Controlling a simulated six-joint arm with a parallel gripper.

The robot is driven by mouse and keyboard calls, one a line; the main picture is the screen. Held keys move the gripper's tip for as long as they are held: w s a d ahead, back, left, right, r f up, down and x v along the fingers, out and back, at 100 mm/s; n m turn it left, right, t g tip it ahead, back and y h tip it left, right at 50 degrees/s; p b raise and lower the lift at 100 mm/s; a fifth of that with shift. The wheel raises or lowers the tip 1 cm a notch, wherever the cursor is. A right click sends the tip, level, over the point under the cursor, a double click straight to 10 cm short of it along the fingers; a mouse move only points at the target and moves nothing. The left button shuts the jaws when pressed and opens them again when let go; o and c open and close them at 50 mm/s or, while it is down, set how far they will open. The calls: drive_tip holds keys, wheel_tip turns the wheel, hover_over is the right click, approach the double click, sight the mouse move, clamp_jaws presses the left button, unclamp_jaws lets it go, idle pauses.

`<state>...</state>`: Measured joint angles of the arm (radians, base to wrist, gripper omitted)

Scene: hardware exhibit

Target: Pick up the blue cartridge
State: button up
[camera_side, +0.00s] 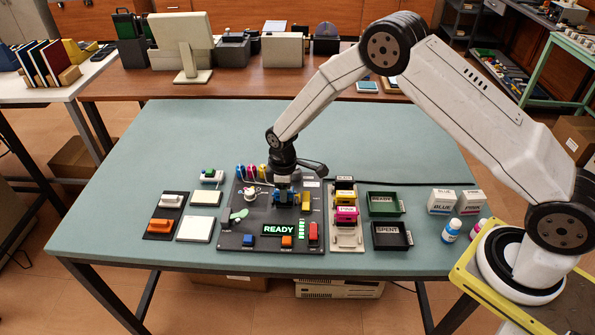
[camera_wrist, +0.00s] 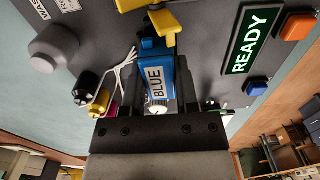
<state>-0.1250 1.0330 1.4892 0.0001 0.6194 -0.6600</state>
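The blue cartridge (camera_wrist: 160,78), with a white BLUE label, shows in the wrist view between my gripper's fingers (camera_wrist: 162,85). In the side view my gripper (camera_side: 286,192) points down over the dark panel (camera_side: 232,236), with the blue cartridge (camera_side: 284,198) at its tips, partly covered by the fingers. The fingers flank the cartridge, but I cannot tell whether they press on it. The cartridge is at or just above the panel, next to a yellow part (camera_wrist: 163,25).
A lit READY display (camera_side: 279,230) and an orange button (camera_side: 286,241) are on the panel. A holder (camera_side: 347,240) with yellow and pink cartridges stands to the right, then a green READY tray (camera_side: 384,212) and a black SPENT tray (camera_side: 408,246).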

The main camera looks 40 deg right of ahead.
clamp_jaws()
drive_tip(key=shift+r, duration=0.15)
drive_tip(key=shift+r, duration=3.1)
unclamp_jaws()
clamp_jaws()
